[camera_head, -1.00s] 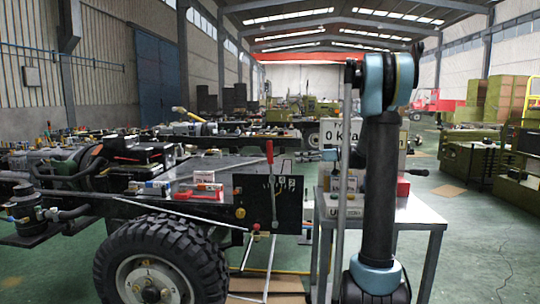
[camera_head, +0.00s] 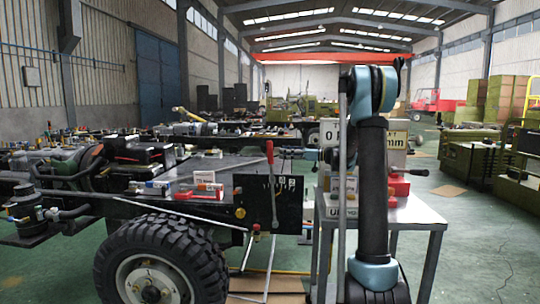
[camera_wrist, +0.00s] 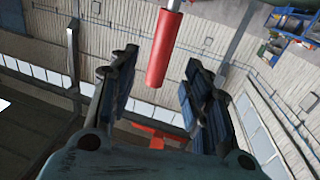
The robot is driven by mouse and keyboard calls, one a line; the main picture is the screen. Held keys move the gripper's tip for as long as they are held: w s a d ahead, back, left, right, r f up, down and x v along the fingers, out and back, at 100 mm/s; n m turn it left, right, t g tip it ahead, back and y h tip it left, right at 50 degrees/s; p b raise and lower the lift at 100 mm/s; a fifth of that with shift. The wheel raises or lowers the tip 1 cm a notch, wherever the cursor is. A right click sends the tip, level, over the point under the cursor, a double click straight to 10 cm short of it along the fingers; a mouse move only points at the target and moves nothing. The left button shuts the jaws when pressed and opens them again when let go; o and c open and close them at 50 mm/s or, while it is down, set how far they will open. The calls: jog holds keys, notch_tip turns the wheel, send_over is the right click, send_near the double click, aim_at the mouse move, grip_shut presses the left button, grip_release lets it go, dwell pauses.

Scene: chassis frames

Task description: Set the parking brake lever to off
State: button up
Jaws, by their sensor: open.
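The parking brake lever has a red handle (camera_head: 270,153) on a pale metal shaft. It stands nearly upright in front of a black panel (camera_head: 250,196) with white markings, at the chassis's right end. In the wrist view the red handle (camera_wrist: 163,50) hangs from the top edge into the space between the finger tips, with visible gaps on both sides. My gripper (camera_wrist: 160,75) is open and empty, its dark fingers on either side of the handle's line.
A metal table (camera_head: 412,212) with boxes and a red-handled item (camera_head: 405,181) stands right of the lever, behind my arm. A large tyre (camera_head: 160,262) is below left of the panel. Small labelled parts (camera_head: 203,185) lie on the chassis deck. Open green floor lies further right.

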aim_at(270, 151)
jog(key=x, duration=0.8)
grip_shut()
